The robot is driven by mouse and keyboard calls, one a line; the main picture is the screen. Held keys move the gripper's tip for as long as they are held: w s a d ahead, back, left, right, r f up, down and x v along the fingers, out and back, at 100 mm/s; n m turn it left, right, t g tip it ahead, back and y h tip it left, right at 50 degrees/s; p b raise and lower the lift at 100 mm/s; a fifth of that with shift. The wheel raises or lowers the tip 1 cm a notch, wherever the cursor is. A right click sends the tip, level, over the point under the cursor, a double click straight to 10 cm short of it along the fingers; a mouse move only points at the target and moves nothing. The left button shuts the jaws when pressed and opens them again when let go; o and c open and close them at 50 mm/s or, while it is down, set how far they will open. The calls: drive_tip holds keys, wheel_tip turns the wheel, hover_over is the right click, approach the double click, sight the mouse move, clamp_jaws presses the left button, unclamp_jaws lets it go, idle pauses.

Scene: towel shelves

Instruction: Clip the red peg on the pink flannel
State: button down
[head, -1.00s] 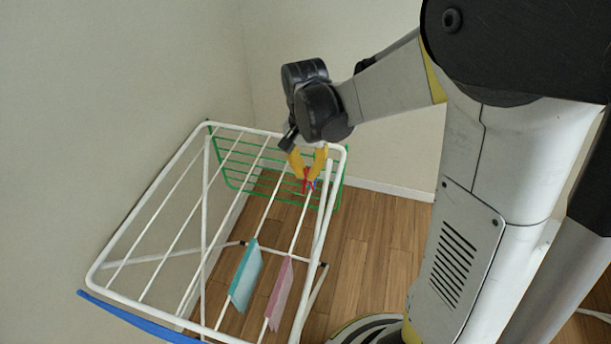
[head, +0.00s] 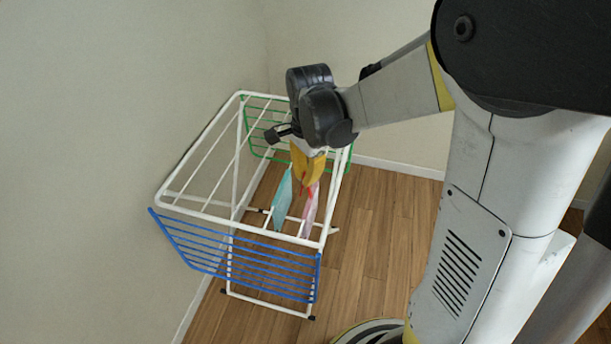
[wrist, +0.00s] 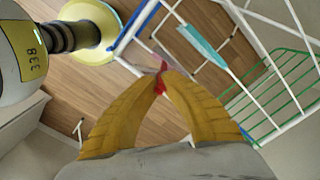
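My gripper (head: 309,181) has yellow fingers pointing down, closed on the small red peg (wrist: 160,80). In the head view the red peg (head: 309,190) shows just below the fingertips, at the upper end of the pink flannel (head: 309,217). The flannel hangs from a white bar of the drying rack (head: 255,220). In the wrist view the pink flannel (wrist: 150,67) is seen nearly edge-on behind the peg, mostly hidden by the fingers. I cannot tell whether the peg's jaws are around the cloth.
A teal flannel (head: 282,203) hangs just left of the pink one. The rack has a blue wire shelf (head: 235,262) at the near end and a green one (head: 262,125) at the far end. A wall stands left; wooden floor (head: 385,230) is clear on the right.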

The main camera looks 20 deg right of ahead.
drive_tip(key=f+b, duration=0.1)
drive_tip(key=f, duration=0.1)
drive_tip(key=b, duration=0.4)
hover_over(305, 212)
drive_tip(key=shift+d+f, duration=0.15)
drive_tip(key=shift+f, duration=2.4)
drive_tip(key=shift+f+b, duration=1.45)
drive_tip(key=shift+f, duration=0.05)
drive_tip(key=c, duration=1.2)
unclamp_jaws()
drive_tip(key=shift+r, duration=0.1)
wheel_tip(305, 212, up, 7)
drive_tip(key=p, duration=0.5)
